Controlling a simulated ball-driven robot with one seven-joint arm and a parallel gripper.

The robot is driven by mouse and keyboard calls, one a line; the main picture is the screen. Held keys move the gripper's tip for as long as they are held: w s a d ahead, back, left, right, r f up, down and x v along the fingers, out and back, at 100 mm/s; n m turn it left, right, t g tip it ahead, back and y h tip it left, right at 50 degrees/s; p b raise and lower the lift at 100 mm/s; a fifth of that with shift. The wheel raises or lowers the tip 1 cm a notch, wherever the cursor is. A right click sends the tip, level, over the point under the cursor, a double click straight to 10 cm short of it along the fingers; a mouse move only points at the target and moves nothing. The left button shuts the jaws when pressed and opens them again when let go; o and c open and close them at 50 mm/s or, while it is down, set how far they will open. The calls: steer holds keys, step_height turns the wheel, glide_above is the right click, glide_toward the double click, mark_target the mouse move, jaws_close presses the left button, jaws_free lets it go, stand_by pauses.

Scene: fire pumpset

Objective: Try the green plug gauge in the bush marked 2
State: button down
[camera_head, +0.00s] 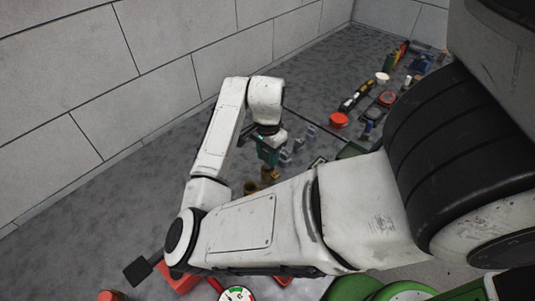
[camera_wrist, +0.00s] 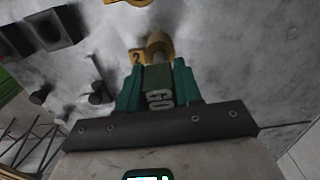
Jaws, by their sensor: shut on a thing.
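The green plug gauge (camera_wrist: 158,92), with GO lettered on its handle, is between the green fingers of my gripper (camera_wrist: 157,78) in the wrist view. My gripper is shut on it. The yellow-brass bush marked 2 (camera_wrist: 137,56) is straight beyond the fingertips. The gauge's pale far end meets the bush's round body; I cannot tell how far it is inside. In the head view my gripper (camera_head: 268,152) points down just above a brass bush (camera_head: 270,176). The gauge cannot be made out there.
Another brass bush (camera_head: 250,187) stands close by; part of a yellow one shows at the wrist view's top edge (camera_wrist: 140,2). Dark posts (camera_wrist: 100,94) and square grey blocks (camera_wrist: 52,28) are left of the gripper. Several tools and a red round part (camera_head: 339,120) lie farther back.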

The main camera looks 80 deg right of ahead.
steer(key=shift+f+b, duration=0.35)
steer(key=shift+f, duration=0.3)
stand_by(0.9)
steer(key=shift+r, duration=0.15)
stand_by(1.1)
steer(key=shift+r+p, duration=0.4)
steer(key=shift+p, duration=0.05)
steer(key=shift+r+p, duration=1.25)
steer(key=shift+r, duration=0.1)
steer(key=shift+f, duration=0.15)
steer(key=shift+f+b, duration=0.9)
steer(key=shift+f, duration=0.2)
steer(key=shift+f, duration=0.6)
stand_by(1.6)
